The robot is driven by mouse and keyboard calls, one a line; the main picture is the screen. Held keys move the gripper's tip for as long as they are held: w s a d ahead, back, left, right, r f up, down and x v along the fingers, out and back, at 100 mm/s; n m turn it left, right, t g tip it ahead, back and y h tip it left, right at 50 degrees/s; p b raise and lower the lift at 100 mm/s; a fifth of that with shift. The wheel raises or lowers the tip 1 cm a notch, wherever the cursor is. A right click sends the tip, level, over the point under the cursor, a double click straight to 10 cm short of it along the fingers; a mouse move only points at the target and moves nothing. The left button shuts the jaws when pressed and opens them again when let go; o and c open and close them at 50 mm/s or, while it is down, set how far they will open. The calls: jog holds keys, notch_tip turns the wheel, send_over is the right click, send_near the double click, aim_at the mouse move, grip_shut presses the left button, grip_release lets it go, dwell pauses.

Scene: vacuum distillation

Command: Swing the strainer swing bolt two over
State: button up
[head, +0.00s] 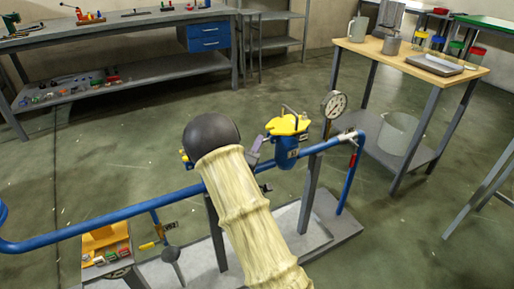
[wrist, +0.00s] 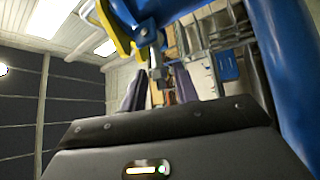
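The strainer (head: 286,150) is a blue body with a yellow cover (head: 287,124), set in the blue pipe line in the head view. My gripper (head: 256,149) is at the left side of the strainer, partly hidden behind my arm. In the wrist view my gripper (wrist: 158,88) has its two purple-grey fingers apart. A grey swing bolt (wrist: 156,66) with a block-like nut appears between the fingertips, below the yellow lug (wrist: 117,27). I cannot tell whether a finger touches it, or which numbered bolt it is.
The blue pipe (head: 110,216) runs across the front, and a pressure gauge (head: 334,104) stands right of the strainer. A wooden-topped table (head: 390,56) is at the back right. A grey workbench (head: 130,22) is at the back left. Open floor lies between.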

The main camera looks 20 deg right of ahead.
grip_shut()
jog(key=shift+r, duration=0.1)
